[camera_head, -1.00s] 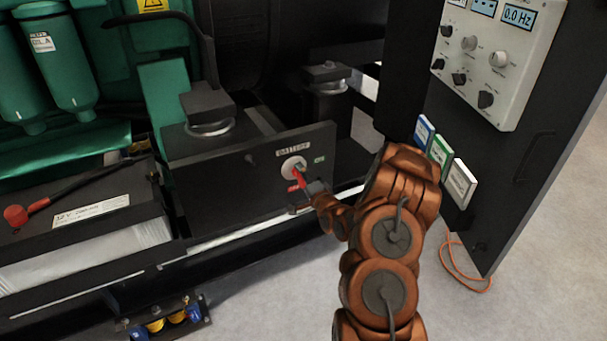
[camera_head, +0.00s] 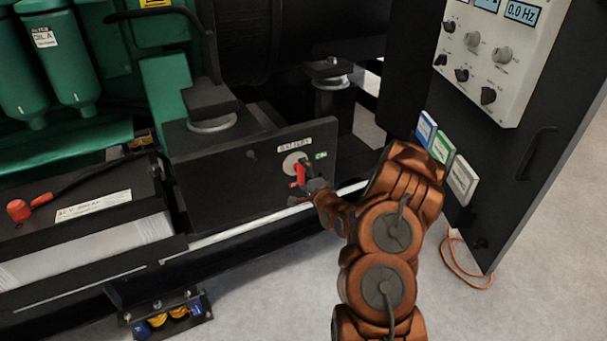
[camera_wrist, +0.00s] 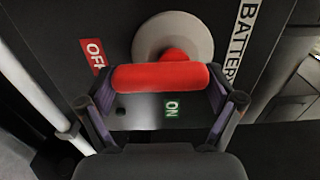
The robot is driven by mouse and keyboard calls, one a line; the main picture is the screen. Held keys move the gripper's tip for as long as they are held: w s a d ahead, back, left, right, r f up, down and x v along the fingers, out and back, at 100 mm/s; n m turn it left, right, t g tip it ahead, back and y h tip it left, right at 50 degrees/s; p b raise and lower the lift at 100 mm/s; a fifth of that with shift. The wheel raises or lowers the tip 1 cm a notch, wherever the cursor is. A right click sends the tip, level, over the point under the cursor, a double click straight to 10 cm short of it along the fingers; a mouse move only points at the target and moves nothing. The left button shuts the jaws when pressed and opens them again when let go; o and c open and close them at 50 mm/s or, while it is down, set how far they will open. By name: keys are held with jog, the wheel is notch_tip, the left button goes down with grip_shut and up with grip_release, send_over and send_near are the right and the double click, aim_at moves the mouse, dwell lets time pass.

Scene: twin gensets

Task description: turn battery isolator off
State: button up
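The battery isolator is a red bar handle on a round pale base (camera_head: 289,162), set on a black panel (camera_head: 225,190) under a BATTERY label (camera_head: 293,143). In the wrist view the red handle (camera_wrist: 160,77) lies across the picture, with the pale base (camera_wrist: 150,38) behind it. The OFF label (camera_wrist: 92,55) is beside its left end; the ON label (camera_wrist: 172,108) is below it. My gripper (camera_wrist: 163,90) has one finger at each end of the handle, seemingly touching both. In the head view my gripper (camera_head: 309,180) partly covers the handle and hides the OFF label.
A black control cabinet (camera_head: 540,170) with knobs and displays stands close to the right of my arm. A battery (camera_head: 80,240) with a red terminal cap (camera_head: 18,210) is at left. A pale rail (camera_head: 255,222) runs below the panel. Open floor (camera_head: 270,290) lies in front.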

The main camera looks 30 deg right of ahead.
jog(key=shift+o, duration=0.7)
jog(key=s+a, duration=0.1)
jog(key=s, duration=1.1)
dwell(0.4)
